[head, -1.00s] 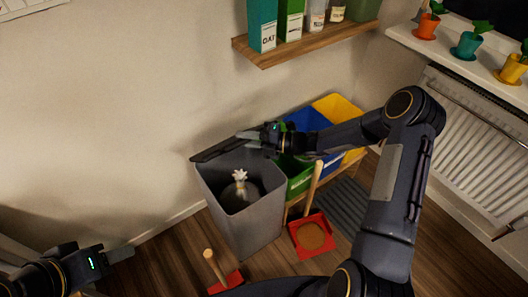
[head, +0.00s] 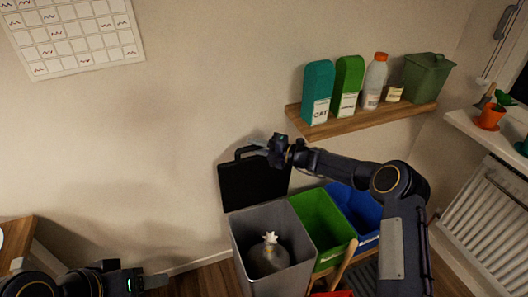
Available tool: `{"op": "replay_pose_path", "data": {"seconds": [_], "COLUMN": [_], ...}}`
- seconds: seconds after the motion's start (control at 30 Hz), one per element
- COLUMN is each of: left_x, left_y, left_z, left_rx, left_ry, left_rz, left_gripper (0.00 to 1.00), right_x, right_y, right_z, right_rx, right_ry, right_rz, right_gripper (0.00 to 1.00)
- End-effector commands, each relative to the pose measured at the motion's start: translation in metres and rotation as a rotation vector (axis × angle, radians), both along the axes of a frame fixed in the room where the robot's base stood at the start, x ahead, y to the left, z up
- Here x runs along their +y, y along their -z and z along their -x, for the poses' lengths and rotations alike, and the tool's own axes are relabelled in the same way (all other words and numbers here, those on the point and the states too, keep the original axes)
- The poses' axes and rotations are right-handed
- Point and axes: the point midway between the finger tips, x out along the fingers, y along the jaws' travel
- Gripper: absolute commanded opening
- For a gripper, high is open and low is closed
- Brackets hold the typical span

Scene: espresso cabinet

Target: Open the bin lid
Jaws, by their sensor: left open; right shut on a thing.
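The grey bin (head: 272,250) stands on the floor against the wall, with a tied grey bag (head: 268,257) inside. Its black lid (head: 252,183) is raised to near upright at the back of the bin, close to the wall. My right gripper (head: 262,150) is shut on the top edge of the lid, near its handle. The exact contact of the fingers is small and dark. My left gripper (head: 155,281) is open and empty at the lower left, apart from the bin.
Green (head: 322,228) and blue (head: 354,211) bins stand right of the grey bin. A wooden shelf (head: 365,118) with cartons and a bottle is above my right arm. A radiator (head: 490,205) is at the right. A wooden surface (head: 17,242) is at the left.

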Motion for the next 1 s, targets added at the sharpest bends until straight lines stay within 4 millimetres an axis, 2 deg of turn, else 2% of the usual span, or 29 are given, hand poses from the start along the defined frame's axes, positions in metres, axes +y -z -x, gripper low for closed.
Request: {"op": "replay_pose_path", "data": {"seconds": [0.47,0.5,0.63,1.0], "left_x": [0.0000,0.0000,0.0000,0.0000], "left_y": [0.0000,0.0000,0.0000,0.0008], "left_z": [0.0000,0.0000,0.0000,0.0000], "left_rx": [0.000,0.000,0.000,0.000], "left_ry": [0.000,0.000,0.000,0.000], "left_rz": [0.000,0.000,0.000,0.000], "left_gripper": [0.48,0.48,0.48,0.48], "right_x": [0.0027,0.0026,0.0025,-0.0020], "right_y": [0.0028,0.0029,0.0025,0.0015], "right_z": [-0.0033,-0.0032,-0.0032,-0.0019], "right_rx": [0.002,0.002,0.002,0.001], "right_ry": [0.002,0.002,0.002,0.003], "right_rz": [0.005,0.005,0.004,0.003], "right_gripper": [0.00,0.22,0.39,0.41]}}
